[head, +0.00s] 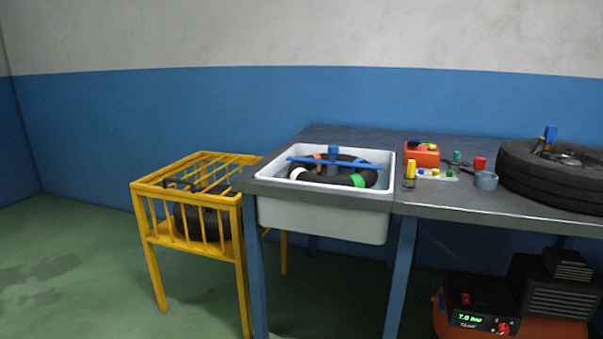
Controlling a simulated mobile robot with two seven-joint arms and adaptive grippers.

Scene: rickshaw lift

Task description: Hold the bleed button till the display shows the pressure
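A dark unit with a lit green display (470,318) sits low under the bench at the right. The display seems to read 7.0 bar; the small digits are hard to be sure of. A red knob or button (502,328) is on its front, right of the display. I cannot tell whether this is the bleed button. An orange tank (558,329) is partly visible behind and beside the unit, cut off by the lower picture edge. Neither of my grippers shows in the head view.
A white sink (325,219) holds an inner tube with coloured bands under a blue bar (333,163). A yellow cage (241,250) with a dark tyre stands left. The grey bench (460,210) carries an orange box (422,155), small parts and a tyre (555,180). Floor at left is clear.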

